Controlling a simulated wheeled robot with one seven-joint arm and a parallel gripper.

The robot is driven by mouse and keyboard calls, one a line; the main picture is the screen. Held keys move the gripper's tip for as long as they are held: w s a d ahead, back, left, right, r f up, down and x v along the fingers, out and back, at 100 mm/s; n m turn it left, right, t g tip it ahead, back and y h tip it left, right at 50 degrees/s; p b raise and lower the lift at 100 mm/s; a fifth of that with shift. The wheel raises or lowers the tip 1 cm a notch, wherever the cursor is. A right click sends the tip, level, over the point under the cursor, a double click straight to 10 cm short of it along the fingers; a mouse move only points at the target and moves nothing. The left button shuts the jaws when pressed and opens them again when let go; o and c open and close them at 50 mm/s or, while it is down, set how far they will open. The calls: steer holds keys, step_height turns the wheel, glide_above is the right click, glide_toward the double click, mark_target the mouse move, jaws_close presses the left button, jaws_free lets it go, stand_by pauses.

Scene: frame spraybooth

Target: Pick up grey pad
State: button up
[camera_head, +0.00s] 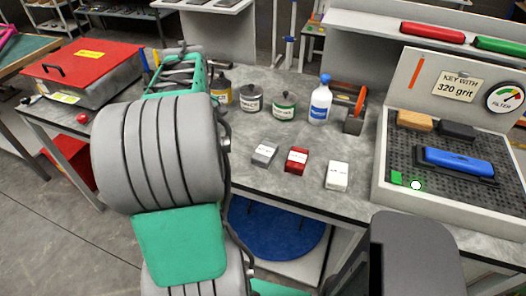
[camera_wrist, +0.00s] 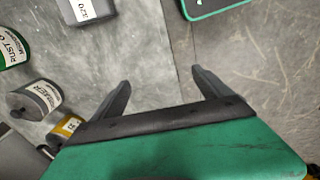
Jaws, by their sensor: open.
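The grey pad (camera_head: 264,153) is a small block with a white label, lying on the workbench in the head view. It is the leftmost of a row of three small blocks. In the wrist view a grey block labelled 320 (camera_wrist: 90,10) is cut off by the top edge, ahead of and left of my fingers. My gripper (camera_wrist: 161,80) is open and empty above the bench's front edge, with bench on the left and floor on the right. In the head view my arm hides the gripper.
A red block (camera_head: 295,160) and a white block (camera_head: 337,175) lie right of the pad. Behind stand two cans (camera_head: 284,106), a white bottle (camera_head: 321,100) and a yellow-labelled container (camera_head: 221,92). A perforated tray (camera_head: 382,190) bounds the right side. Bare bench surrounds the blocks.

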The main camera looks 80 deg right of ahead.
mark_target(265, 150)
steer(key=shift+o, duration=1.1)
steer(key=shift+y, duration=0.4)
steer(key=s+d, duration=0.3)
steer(key=s, duration=0.2)
steer(key=s+d, duration=0.2)
steer(key=s, duration=0.2)
steer(key=s+d+f, duration=0.1)
steer(key=s+d, duration=0.2)
steer(key=s, duration=0.2)
steer(key=shift+s+d+f, duration=0.1)
steer(key=shift+s+d, duration=0.2)
steer(key=f+p, duration=0.1)
steer(key=f, duration=0.6)
steer(key=shift+s+d+f+p, duration=0.15)
steer(key=shift+s+f+p, duration=0.05)
steer(key=shift+f+p, duration=0.2)
steer(key=c, duration=1.2)
steer(key=shift+r, duration=0.1)
steer(key=shift+c, duration=0.2)
